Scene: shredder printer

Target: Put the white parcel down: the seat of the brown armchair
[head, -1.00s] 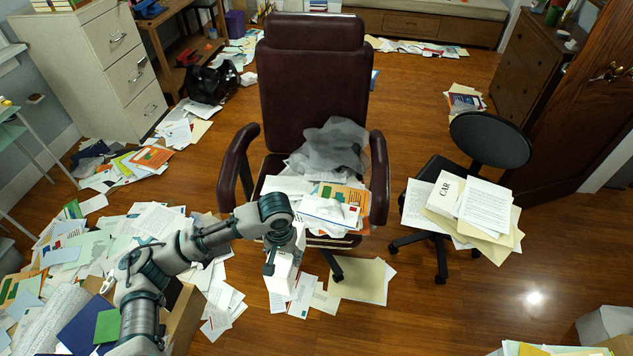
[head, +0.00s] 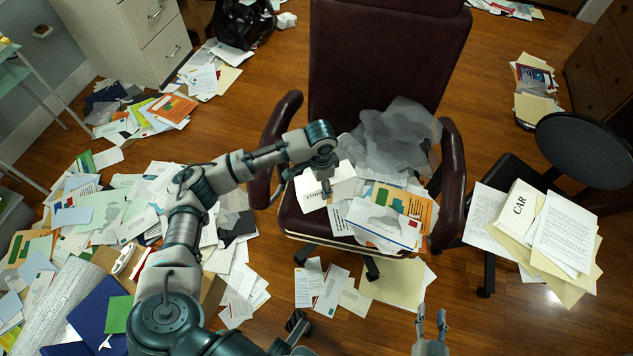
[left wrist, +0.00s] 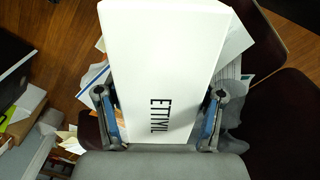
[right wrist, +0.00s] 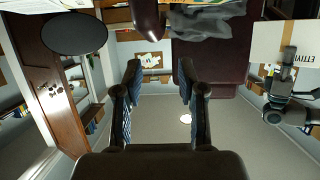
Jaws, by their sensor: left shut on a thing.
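The white parcel (head: 326,186) is a long box with dark lettering. My left gripper (head: 325,180) is shut on it and holds it at the left part of the seat of the brown armchair (head: 303,222). In the left wrist view the parcel (left wrist: 160,60) lies between the two fingers. I cannot tell whether it touches the seat. Papers and an orange envelope (head: 412,204) lie on the seat beside it. My right gripper (head: 430,325) is low in the head view, in front of the chair. In the right wrist view its fingers (right wrist: 158,90) stand apart with nothing between them.
A crumpled grey translucent bag (head: 395,140) lies at the back of the seat. The armrests (head: 278,150) rise on both sides. A black chair (head: 590,150) piled with papers stands to the right. Loose papers (head: 120,220) cover the floor at left.

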